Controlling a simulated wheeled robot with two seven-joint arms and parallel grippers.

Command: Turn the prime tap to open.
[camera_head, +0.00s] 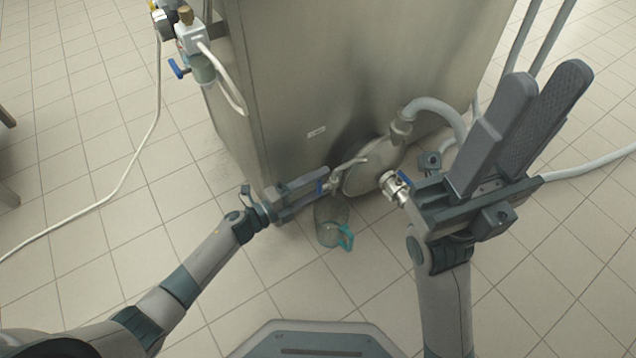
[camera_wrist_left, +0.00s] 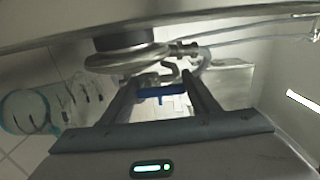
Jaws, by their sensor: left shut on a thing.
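The prime tap's blue handle (camera_head: 321,187) is low beside the steel cabinet, near a round metal pump housing (camera_head: 372,168). My left gripper (camera_head: 323,180) reaches it from the left. In the left wrist view, the blue handle (camera_wrist_left: 160,93) lies crosswise between the two fingertips, and the left gripper (camera_wrist_left: 160,92) is shut on it. The tap's body is partly hidden by the fingers in the head view. My right gripper (camera_head: 548,85) is raised at the right with its fingers pointing up, apart and empty.
A clear jug (camera_head: 328,222) with a teal handle stands on the floor below the tap. A metal valve (camera_head: 396,187) and hose (camera_head: 437,104) are at the right. Another blue-handled tap (camera_head: 178,68) is on the cabinet (camera_head: 350,60) at upper left.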

